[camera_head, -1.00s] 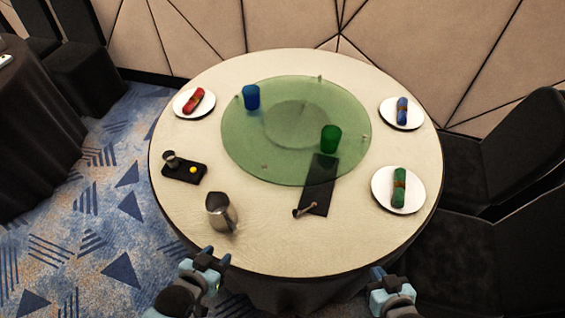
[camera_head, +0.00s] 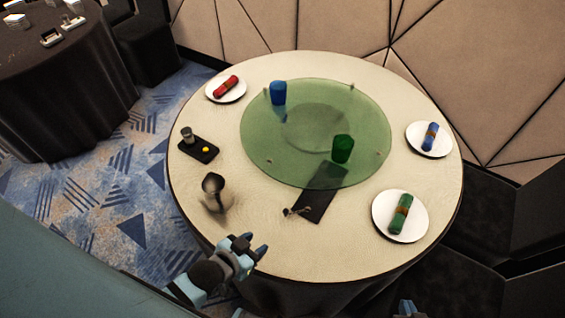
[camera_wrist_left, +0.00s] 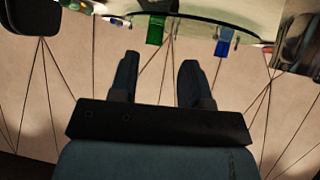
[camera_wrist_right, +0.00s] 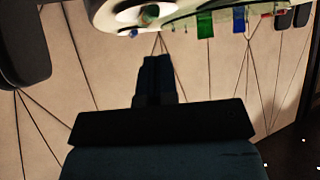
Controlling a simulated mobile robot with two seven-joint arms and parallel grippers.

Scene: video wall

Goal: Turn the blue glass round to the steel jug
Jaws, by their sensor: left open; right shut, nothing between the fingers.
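The blue glass (camera_head: 278,93) stands upright near the far left rim of the round green glass turntable (camera_head: 262,140); it also shows in the left wrist view (camera_wrist_left: 223,46). The steel jug (camera_head: 214,194) stands on the table's near left, off the turntable, slightly blurred. My left gripper (camera_head: 252,247) is open and empty at the table's near edge, right of and below the jug, apart from it and the turntable. My right gripper (camera_wrist_right: 155,60) is shut and empty; in the head view only its tip shows at the bottom edge.
A green glass (camera_head: 342,149) stands on the turntable's right part. A dark mat (camera_head: 316,204) lies partly under the turntable's near rim. A small black tray (camera_head: 198,149) is at the left. White plates with rolled napkins sit around the rim. Chairs stand at right.

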